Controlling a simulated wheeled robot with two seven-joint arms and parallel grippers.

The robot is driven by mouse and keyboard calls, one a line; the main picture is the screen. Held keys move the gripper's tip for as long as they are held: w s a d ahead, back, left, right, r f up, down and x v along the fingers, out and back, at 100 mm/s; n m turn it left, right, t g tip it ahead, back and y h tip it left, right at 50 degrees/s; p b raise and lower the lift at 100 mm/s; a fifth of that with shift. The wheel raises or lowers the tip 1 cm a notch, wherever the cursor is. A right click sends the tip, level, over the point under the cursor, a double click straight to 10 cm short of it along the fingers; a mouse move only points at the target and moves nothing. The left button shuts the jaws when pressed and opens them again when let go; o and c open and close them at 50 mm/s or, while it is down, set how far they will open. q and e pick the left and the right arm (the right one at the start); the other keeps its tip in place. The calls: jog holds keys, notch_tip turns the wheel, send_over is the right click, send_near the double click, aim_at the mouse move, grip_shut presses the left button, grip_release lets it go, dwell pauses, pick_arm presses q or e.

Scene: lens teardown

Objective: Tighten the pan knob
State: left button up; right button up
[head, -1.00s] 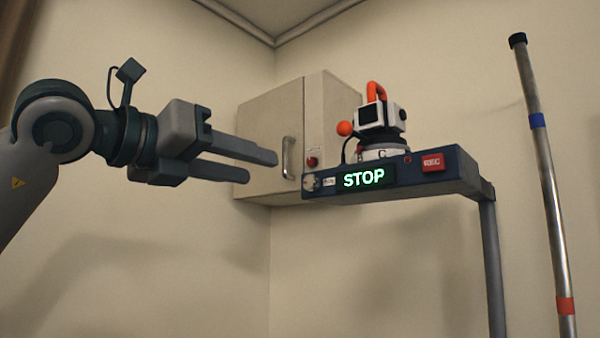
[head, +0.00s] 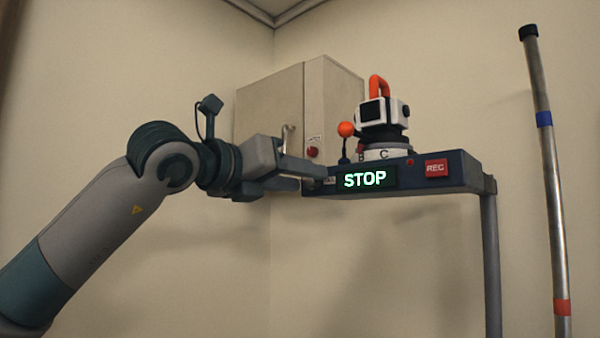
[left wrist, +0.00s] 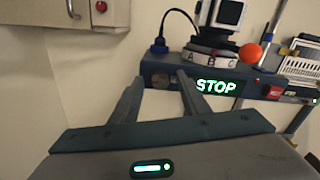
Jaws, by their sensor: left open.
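The dark blue console (head: 450,172) carries a green STOP display (head: 365,179). Its small round silver knob, seen earlier at the left end of the front face, is now hidden behind my left gripper's fingers. A white camera head (head: 380,112) with an orange handle stands on a round base marked with letters, beside an orange ball (head: 346,129) on a stalk. My left gripper (head: 312,178) is open at the console's left end. In the left wrist view its fingers (left wrist: 159,80) flank the console's left end; contact cannot be told. My right gripper is not in view.
A beige wall cabinet (head: 268,105) with a handle and red button (head: 312,152) is behind the gripper. A red REC button (head: 436,168) is on the console's right. A metal pole (head: 549,190) stands at right. A white rack (left wrist: 300,68) shows in the left wrist view.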

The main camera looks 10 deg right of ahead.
pick_arm(q)
jog(key=shift+w+d, duration=0.1)
jog(key=shift+c, duration=0.7)
grip_shut()
jog(key=c, duration=0.9)
grip_release()
